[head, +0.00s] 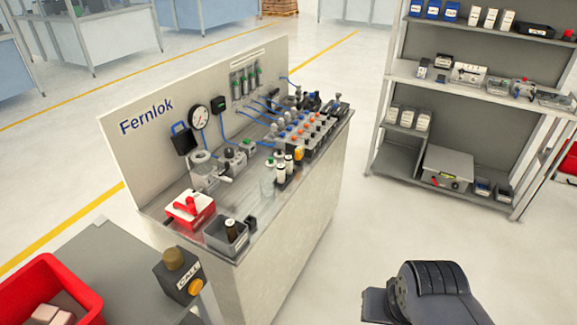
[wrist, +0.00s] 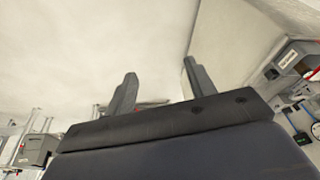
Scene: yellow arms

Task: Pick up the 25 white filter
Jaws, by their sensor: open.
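No thing can be read as marked 25. Several white, box-like items that may be filters stand on the rack: a group on the top shelf (head: 490,18) and another on a lower shelf (head: 407,118). Small white-topped bottles (head: 281,172) stand on the bench; I cannot tell whether they are filters. My gripper (wrist: 160,85) shows in the wrist view with its two grey fingers apart and nothing between them. It points at pale, blurred surfaces. In the head view only a dark part of my arm shows at bottom right, away from bench and rack.
The Fernlok bench (head: 290,215) carries a gauge (head: 199,117), blue hoses, a red switch box (head: 189,208) and a grey bin (head: 227,236). A red crate (head: 85,290) and a call-button box (head: 180,276) are at lower left. Floor between bench and rack (head: 372,215) is clear.

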